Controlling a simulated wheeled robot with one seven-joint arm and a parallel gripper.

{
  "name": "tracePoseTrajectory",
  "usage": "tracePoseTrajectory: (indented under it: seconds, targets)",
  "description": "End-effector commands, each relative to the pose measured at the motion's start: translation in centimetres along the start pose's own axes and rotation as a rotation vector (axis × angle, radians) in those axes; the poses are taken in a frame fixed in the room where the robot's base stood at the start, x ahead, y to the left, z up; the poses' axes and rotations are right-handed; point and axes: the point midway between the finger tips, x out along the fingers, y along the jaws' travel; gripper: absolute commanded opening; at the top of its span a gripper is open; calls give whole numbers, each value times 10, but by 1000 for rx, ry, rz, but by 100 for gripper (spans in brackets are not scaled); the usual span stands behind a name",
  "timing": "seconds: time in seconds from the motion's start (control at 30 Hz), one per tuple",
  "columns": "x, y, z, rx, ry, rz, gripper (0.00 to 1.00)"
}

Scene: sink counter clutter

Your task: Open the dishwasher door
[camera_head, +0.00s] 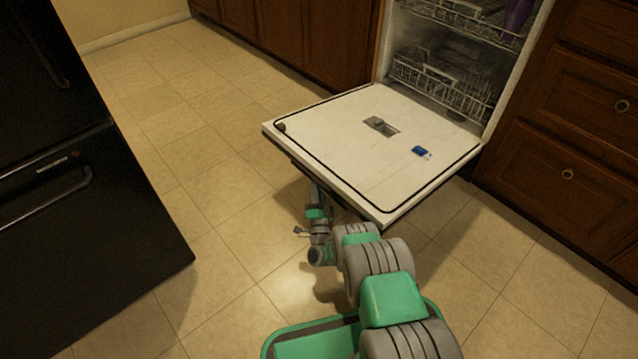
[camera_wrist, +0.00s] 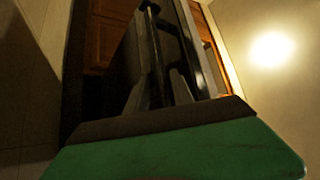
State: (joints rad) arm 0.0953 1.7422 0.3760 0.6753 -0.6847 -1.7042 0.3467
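The dishwasher door (camera_head: 345,130) is folded down, close to level, with its white inner face up. The dishwasher's inside is exposed behind it. My gripper (camera_head: 315,190) is at the door's near left edge, partly hidden beneath it. In the wrist view, the two grey fingers of my gripper (camera_wrist: 158,92) stand apart. A dark handle bar (camera_wrist: 151,45) on the door's outer face runs between them, with a gap to the right finger. Contact with the bar cannot be made out.
Dish racks (camera_head: 440,85) sit inside the dishwasher, and a small blue item (camera_head: 421,151) lies on the door. A black fridge (camera_head: 75,200) stands at the left. Wooden drawers (camera_head: 570,130) are at the right. Tiled floor (camera_head: 215,200) is clear between fridge and door.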

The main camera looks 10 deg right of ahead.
Motion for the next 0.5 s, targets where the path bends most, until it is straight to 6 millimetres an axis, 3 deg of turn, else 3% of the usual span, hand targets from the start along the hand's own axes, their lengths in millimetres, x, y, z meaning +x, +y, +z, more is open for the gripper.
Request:
tracePoseTrajectory:
  seconds: [0.13, 0.5]
  targets:
    - [-6, -3, -1, 0, 1, -2, 36]
    - [-74, -1, 2, 1, -4, 1, 36]
